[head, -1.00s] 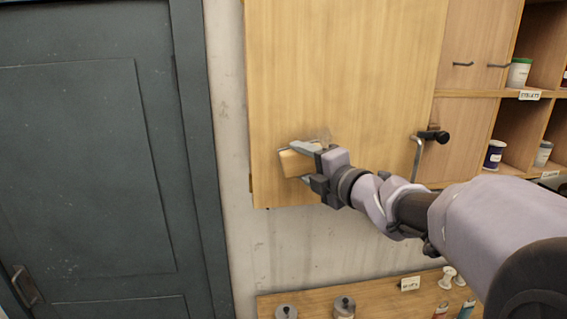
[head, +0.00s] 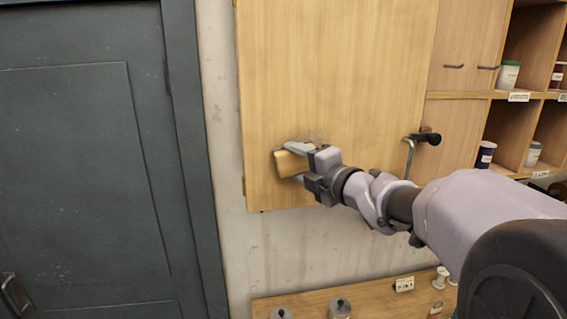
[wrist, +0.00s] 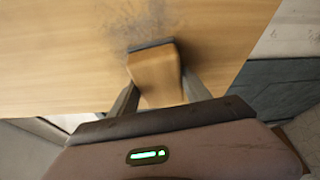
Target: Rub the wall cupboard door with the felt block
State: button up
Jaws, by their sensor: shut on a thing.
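The wall cupboard door (head: 335,70) is a pale wooden panel hanging on the wall, with a dark smudge (head: 318,137) low on it. The smudge also shows in the wrist view (wrist: 150,28), just beyond the block. My gripper (head: 297,163) is shut on the felt block (head: 288,164), a wooden block with a dark grey felt edge (wrist: 150,46). The felt side faces the door and appears to be against it, at the lower edge of the smudge. The block also shows between the fingers in the wrist view (wrist: 157,78).
A dark handle (head: 424,138) sticks out by the door's right edge, near my arm. Shelves with jars (head: 509,73) are to the right. A bench (head: 375,297) with lidded tins is below. A grey-blue door (head: 80,150) stands at left.

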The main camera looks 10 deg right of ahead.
jog(key=d, duration=1)
jog(key=shift+a+b, duration=1.9)
jog(key=shift+a, duration=3.45)
notch_tip(320, 180, up, 4)
jog(key=p, duration=0.3)
jog(key=shift+w+d+f, duration=0.1)
jog(key=shift+f, duration=0.15)
jog(key=shift+d+f, duration=0.2)
jog(key=shift+d, duration=1.65)
jog(key=d+p, duration=0.2)
jog(key=d, duration=0.5)
jog(key=shift+a+b, duration=1.95)
jog(key=shift+a, duration=3.55)
jog(key=shift+d, duration=0.1)
